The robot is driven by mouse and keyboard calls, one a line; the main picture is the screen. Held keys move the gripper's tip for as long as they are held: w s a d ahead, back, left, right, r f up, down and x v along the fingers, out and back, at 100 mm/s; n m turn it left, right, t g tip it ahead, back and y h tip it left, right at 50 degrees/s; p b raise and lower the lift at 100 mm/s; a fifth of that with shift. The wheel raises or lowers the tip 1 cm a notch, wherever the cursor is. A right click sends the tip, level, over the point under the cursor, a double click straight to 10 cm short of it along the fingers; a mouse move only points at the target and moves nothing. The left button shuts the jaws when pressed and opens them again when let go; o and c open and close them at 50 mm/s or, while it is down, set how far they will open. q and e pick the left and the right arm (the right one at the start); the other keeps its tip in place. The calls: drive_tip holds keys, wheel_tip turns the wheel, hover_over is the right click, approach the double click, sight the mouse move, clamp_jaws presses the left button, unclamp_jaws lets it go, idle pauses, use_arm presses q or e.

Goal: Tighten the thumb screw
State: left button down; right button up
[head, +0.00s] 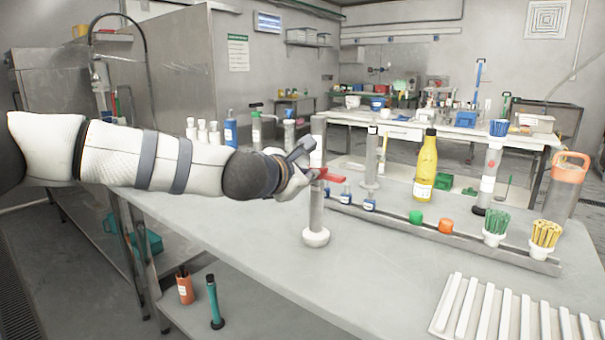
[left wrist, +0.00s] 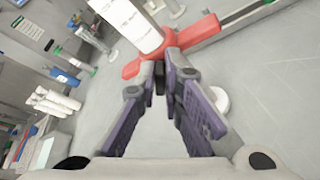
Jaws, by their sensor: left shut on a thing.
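A grey upright column (head: 317,213) with a white label and a round pale foot stands on the bench. A red winged thumb screw (head: 331,177) sits partway up it. In the left wrist view the thumb screw's red wings (left wrist: 201,32) spread to both sides of the fingertips. My left gripper (head: 309,176) reaches in from the left at the column. In the left wrist view the purple-padded fingers (left wrist: 165,62) come together at the middle of the thumb screw, shut on it. The exact contact is partly hidden by the fingers. My right gripper is not in view.
Behind the column a grey rack rail (head: 400,224) carries small blue-capped bottles, green and orange caps and brush cups. A yellow bottle (head: 426,166) stands behind it. A white ribbed rack (head: 510,312) lies front right. The bench front around the foot is clear.

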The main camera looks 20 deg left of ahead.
use_arm(q)
drive_tip(key=shift+s+d+f+m+t+y+p, duration=0.15)
drive_tip(key=shift+m+t+y, duration=0.3)
drive_tip(key=shift+m, duration=0.9)
drive_tip(key=shift+w+d+f+m+t+y+p, duration=0.1)
drive_tip(key=shift+f+m+t+y+p, duration=0.15)
drive_tip(key=shift+m+t, duration=0.8)
drive_tip(key=shift+s+d+f+m+t+y+p, duration=0.15)
drive_tip(key=shift+m+y, duration=0.25)
drive_tip(key=shift+m, duration=1.3)
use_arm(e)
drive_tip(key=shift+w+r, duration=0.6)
use_arm(q)
drive_tip(key=shift+w+a, duration=0.1)
drive_tip(key=c, duration=1.7)
unclamp_jaws()
drive_tip(key=s, duration=1.2)
drive_tip(key=shift+d, duration=0.25)
